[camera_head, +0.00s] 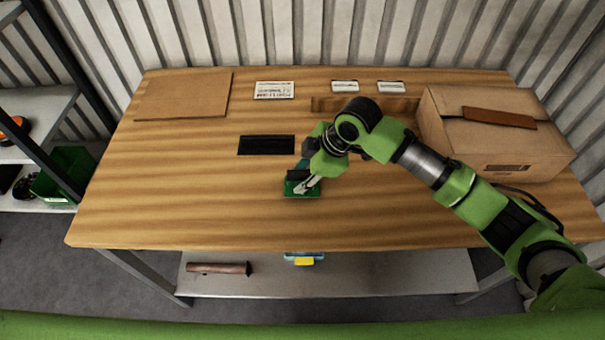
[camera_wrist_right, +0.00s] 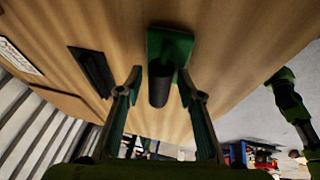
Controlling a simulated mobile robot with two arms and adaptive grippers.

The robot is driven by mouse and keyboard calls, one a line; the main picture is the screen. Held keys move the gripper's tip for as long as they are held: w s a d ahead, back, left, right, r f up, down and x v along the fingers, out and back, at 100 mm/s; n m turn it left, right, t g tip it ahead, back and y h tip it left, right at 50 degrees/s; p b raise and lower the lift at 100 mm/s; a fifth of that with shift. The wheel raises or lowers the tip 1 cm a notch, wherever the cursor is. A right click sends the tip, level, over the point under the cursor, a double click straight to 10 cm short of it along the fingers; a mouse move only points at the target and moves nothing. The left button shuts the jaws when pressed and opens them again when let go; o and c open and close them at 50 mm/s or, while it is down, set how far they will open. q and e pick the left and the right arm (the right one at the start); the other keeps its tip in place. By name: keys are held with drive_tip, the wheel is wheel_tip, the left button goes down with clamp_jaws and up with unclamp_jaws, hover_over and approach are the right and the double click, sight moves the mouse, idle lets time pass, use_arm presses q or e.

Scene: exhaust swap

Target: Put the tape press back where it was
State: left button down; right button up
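The tape press, which I take to be the green plate with a black cylindrical handle (camera_head: 289,190), is on the wooden table near its front middle. It also shows in the right wrist view (camera_wrist_right: 168,44), with its black handle between my fingers. My right gripper (camera_head: 307,184) is at the tape press. In the wrist view its two fingers (camera_wrist_right: 160,78) are spread on either side of the handle with gaps showing, so it is open. My left gripper is not in view.
A flat black rectangle (camera_head: 266,145) lies behind and left of the tape press. A cardboard box (camera_head: 505,150) stands at right, a brown board (camera_head: 182,96) at back left, small labels (camera_head: 274,90) at the back. A lower shelf (camera_head: 370,275) holds a brown cylindrical tool (camera_head: 218,268).

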drive_tip(key=b+v, duration=0.1)
drive_tip(key=v, duration=1.1)
drive_tip(key=shift+r, duration=0.1)
